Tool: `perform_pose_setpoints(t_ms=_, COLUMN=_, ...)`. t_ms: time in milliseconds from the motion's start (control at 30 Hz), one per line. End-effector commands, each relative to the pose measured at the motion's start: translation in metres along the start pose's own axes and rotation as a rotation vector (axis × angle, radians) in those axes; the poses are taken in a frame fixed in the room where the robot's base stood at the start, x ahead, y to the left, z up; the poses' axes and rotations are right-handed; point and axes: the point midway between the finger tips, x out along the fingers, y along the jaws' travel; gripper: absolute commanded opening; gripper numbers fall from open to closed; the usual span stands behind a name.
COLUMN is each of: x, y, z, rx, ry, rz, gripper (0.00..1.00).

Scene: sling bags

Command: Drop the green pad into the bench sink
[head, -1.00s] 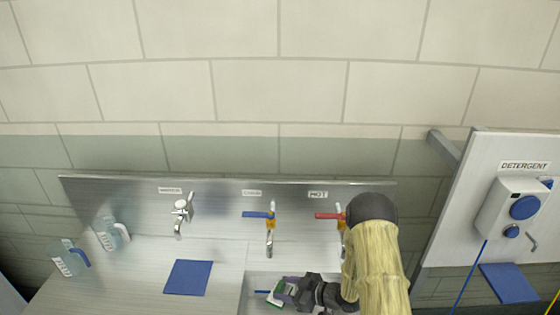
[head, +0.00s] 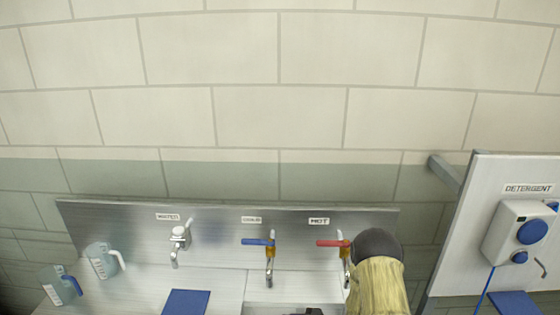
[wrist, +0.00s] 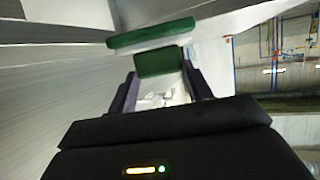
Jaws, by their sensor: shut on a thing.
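The green pad (wrist: 158,62) shows in the wrist view between the tips of my gripper (wrist: 159,80), which is shut on it. A longer green strip (wrist: 150,33) lies just beyond it; I cannot tell whether it is part of the same pad.
A cold tap (head: 268,255) with a blue lever and a hot tap (head: 335,243) with a red lever stand behind the sink. A water tap (head: 179,240), a blue mat (head: 186,302) and two jugs (head: 103,260) are left. A detergent dispenser (head: 520,235) hangs right.

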Motion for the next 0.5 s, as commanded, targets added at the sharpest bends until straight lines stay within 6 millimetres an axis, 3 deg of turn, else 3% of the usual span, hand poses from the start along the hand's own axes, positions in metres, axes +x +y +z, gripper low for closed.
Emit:
perform_pose_setpoints(t_ms=33, x=0.004, y=0.0, z=0.01, rx=0.0, ry=0.0, rz=-0.001, gripper=0.24)
perform_pose_setpoints(t_ms=200, x=0.01, y=0.0, z=0.023, rx=-0.001, ry=0.001, rz=0.0, gripper=0.24)
perform_pose_setpoints(t_ms=500, x=0.011, y=0.0, z=0.026, rx=-0.001, ry=0.001, rz=0.0, gripper=0.24)
